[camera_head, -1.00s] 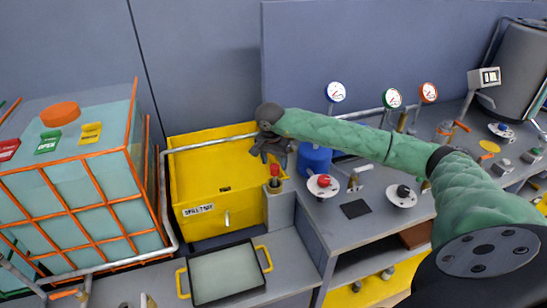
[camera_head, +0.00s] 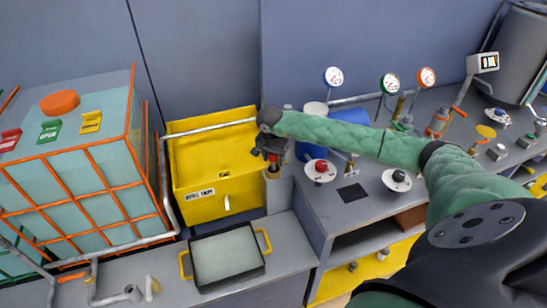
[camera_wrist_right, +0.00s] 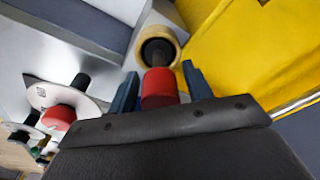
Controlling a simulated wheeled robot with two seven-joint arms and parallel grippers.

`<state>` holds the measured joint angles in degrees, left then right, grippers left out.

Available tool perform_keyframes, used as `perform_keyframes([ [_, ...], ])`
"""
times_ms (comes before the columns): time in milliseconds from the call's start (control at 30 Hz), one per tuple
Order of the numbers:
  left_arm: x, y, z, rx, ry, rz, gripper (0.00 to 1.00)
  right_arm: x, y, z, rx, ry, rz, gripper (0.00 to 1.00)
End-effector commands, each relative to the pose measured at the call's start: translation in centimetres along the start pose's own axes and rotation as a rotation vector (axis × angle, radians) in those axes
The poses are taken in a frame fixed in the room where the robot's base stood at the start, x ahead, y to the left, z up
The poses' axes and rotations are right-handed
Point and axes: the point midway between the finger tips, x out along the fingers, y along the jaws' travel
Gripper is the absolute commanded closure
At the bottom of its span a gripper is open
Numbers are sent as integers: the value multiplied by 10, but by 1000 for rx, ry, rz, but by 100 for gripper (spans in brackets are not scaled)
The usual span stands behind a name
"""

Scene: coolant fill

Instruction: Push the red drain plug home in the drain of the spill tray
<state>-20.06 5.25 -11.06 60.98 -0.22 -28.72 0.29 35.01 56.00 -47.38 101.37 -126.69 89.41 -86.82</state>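The red drain plug (camera_wrist_right: 160,88) stands with its dark lower part toward a tan-rimmed round holder (camera_wrist_right: 158,52) beside the yellow spill tray (camera_head: 190,150). My right gripper (camera_head: 272,158) is over this holder, at the tray's right front corner. In the right wrist view its two blue fingers (camera_wrist_right: 160,88) stand either side of the red plug, apart, with a gap visible at least on the right. The gripper partly hides the plug in the head view. A small dark mark (camera_head: 223,175) shows on the tray floor; I cannot tell if it is the drain. My left gripper is not in view.
A caged coolant tank (camera_head: 80,200) stands left of the tray, with a grey pipe (camera_head: 168,190) between. A black pan with yellow handles (camera_head: 225,257) sits in front. A blue cylinder (camera_head: 313,148) and red-knobbed valve (camera_head: 320,170) are close right of the gripper.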

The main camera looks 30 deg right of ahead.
Motion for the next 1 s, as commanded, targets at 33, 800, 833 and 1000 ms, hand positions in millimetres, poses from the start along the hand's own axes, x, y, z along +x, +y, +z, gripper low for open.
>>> perform_keyframes([
  [33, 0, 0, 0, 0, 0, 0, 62, 0, 0, 0, 0, 0, 0, 60],
  [800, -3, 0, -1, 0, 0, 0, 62, -12, 0, -2, 0, 1, -1, 85],
  [833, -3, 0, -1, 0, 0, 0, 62, -14, 0, -2, 0, 1, -1, 85],
  [1000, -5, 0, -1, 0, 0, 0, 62, -20, 0, -3, 0, 1, -1, 85],
])
